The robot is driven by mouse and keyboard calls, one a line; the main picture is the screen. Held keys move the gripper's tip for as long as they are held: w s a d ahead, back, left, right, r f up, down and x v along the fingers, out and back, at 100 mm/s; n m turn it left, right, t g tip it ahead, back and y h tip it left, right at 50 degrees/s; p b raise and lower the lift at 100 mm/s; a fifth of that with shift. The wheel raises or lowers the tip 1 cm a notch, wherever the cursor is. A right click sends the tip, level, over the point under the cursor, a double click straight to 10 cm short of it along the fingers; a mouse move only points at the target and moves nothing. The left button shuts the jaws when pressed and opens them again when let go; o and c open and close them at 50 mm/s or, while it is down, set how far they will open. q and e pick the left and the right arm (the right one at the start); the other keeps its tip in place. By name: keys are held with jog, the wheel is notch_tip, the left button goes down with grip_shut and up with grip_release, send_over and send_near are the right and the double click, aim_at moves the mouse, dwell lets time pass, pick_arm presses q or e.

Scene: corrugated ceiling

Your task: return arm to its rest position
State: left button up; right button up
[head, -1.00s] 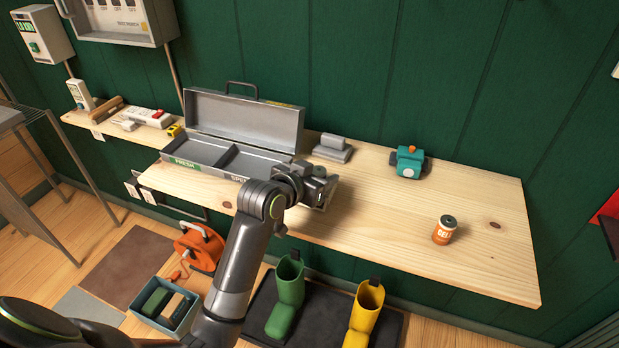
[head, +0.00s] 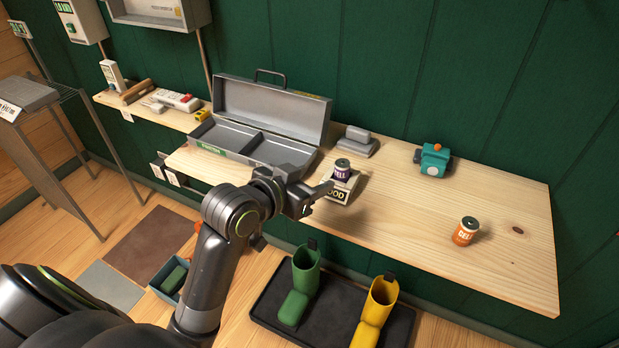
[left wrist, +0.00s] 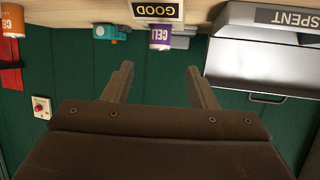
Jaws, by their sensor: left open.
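My left gripper (head: 318,200) is open and empty, in front of the wooden workbench (head: 490,235) and the toolbox. In the left wrist view the two fingers (left wrist: 160,85) are spread with nothing between them. A purple cell (head: 342,170) stands upright on a block labelled GOOD (head: 337,192), just beyond the fingertips and apart from them. The cell (left wrist: 160,38) and the GOOD label (left wrist: 157,10) also show upside down in the left wrist view. My right gripper is out of view.
The open grey toolbox (head: 272,108) stands left of the cell. An orange cell (head: 466,231) and a teal device (head: 433,160) stand on the bench to the right. The bench's right part is mostly clear.

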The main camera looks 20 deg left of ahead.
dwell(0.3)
pick_arm(q)
jog(key=s+a+f+n+g+y, duration=0.25)
jog(key=s+a+f+g, duration=0.25)
jog(key=s+f, duration=0.65)
jog(key=s+a+f+n+g+y, duration=0.1)
jog(key=s+a+f+g+y, duration=0.3)
jog(key=s+f, duration=0.75)
jog(key=s+a+f+g+h+p, duration=0.1)
jog(key=s+f, duration=0.1)
jog(key=f, duration=1)
jog(key=s+a+f+g+h, duration=0.1)
jog(key=s+a+f, duration=0.1)
jog(key=f, duration=0.9)
jog(key=s+d+f+p, duration=0.1)
jog(key=s+f, duration=1.2)
jog(key=s, duration=0.1)
jog(key=shift+d+g, duration=0.4)
